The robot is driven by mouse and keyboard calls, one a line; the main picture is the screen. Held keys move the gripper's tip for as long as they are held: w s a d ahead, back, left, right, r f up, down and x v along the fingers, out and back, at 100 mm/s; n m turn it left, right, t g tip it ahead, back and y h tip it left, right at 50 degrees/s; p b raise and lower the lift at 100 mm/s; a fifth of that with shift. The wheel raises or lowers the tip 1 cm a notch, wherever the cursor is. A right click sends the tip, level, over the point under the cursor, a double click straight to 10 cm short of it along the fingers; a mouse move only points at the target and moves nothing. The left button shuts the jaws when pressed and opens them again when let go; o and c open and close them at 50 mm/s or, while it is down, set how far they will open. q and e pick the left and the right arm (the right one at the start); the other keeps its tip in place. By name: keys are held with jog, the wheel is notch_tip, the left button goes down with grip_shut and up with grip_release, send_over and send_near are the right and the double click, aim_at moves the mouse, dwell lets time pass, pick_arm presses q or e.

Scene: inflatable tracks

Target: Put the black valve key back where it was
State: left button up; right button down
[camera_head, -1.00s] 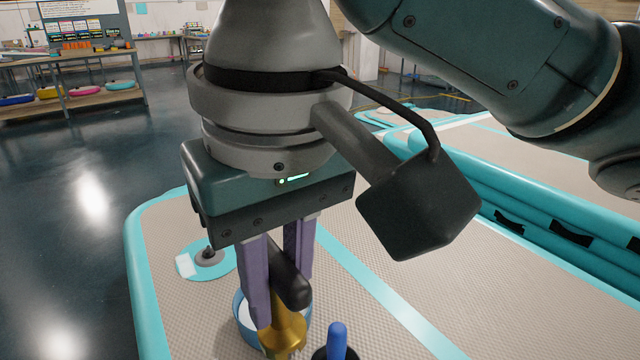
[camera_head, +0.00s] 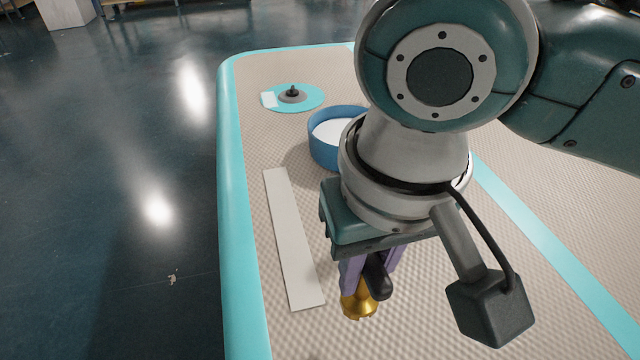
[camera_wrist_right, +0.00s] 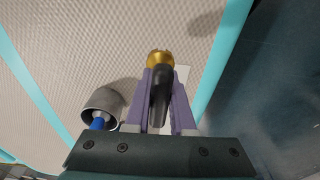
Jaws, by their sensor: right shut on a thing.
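The black valve key (camera_head: 379,281) has a black handle and a gold, toothed head. My right gripper (camera_head: 367,272) has purple fingers and is shut on the handle, with the gold head pointing down. It holds the key over the beige track, beside the near end of a white strip (camera_head: 292,240). In the right wrist view the key (camera_wrist_right: 160,92) lies between the fingers, its gold head beyond the tips. Whether the head touches the track is unclear. My left gripper is out of view.
A blue round tray (camera_head: 324,150) with a white inside stands farther back, partly behind my arm. A valve on a turquoise patch (camera_head: 310,98) is at the far left of the track. A grey cup with a blue-handled tool (camera_wrist_right: 103,104) stands near the gripper in the wrist view.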

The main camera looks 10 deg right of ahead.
aim_at(362, 296)
notch_tip(362, 296, down, 6)
jog(key=b, duration=0.2)
jog(key=shift+f+b, duration=0.25)
jog(key=shift+b, duration=0.1)
jog(key=c, duration=0.8)
grip_release()
jog(key=shift+f, duration=0.1)
jog(key=shift+o, duration=0.2)
